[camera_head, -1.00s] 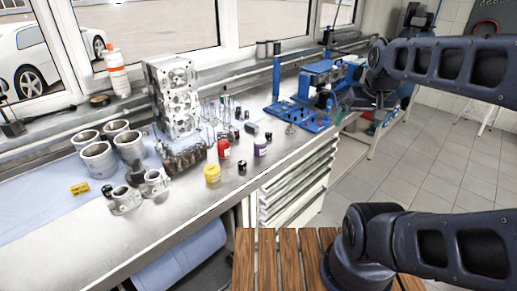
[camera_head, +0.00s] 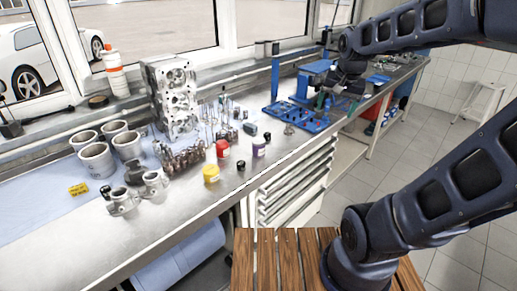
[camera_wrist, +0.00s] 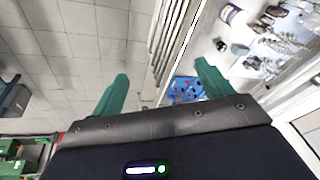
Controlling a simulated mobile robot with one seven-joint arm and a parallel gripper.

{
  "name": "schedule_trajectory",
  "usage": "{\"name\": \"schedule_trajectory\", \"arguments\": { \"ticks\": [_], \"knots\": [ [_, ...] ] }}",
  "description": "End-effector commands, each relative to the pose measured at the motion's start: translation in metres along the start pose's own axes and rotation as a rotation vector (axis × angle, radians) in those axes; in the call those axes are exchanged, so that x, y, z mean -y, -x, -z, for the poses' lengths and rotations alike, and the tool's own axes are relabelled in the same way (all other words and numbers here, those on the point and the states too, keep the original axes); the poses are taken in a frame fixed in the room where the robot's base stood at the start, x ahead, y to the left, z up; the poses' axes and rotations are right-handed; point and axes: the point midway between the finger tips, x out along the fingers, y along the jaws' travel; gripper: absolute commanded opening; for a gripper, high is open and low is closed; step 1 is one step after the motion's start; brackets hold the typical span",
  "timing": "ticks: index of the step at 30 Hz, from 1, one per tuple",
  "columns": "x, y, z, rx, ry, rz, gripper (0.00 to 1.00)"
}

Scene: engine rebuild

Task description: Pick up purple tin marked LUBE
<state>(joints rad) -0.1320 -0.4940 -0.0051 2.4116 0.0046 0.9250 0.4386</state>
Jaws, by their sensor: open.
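The purple tin (camera_head: 259,147) stands upright near the front edge of the metal workbench (camera_head: 185,212), right of a red tin (camera_head: 223,149) and a yellow tin (camera_head: 211,173). Its label is too small to read. What looks like the same tin shows at the top of the wrist view (camera_wrist: 229,14), right of my fingers. My gripper (camera_wrist: 162,75) has two green fingers, spread apart with nothing between them. In the head view my gripper is to the right of and beyond the tin, above the bench near the blue fixture; its fingertips are hard to make out there.
Small black parts (camera_head: 241,165) stand close to the tins. A grey engine block (camera_head: 172,98) and metal cylinders (camera_head: 97,160) are farther left. A blue fixture (camera_head: 300,115) is at the right. White drawers (camera_head: 297,185) lie below the bench edge.

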Motion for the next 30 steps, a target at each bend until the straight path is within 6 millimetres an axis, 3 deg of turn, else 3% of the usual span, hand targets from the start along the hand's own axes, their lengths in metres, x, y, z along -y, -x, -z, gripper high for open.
{"name": "schedule_trajectory", "arguments": {
  "ticks": [6,15,23,30],
  "knots": [
    [0.043,-0.028,0.028,0.061,-0.163,-0.013,0.78],
    [0.106,-0.077,0.055,0.128,-0.395,-0.058,0.78],
    [0.164,-0.130,0.064,0.169,-0.593,-0.119,0.78],
    [0.218,-0.185,0.060,0.187,-0.771,-0.187,0.78]
  ]
}}
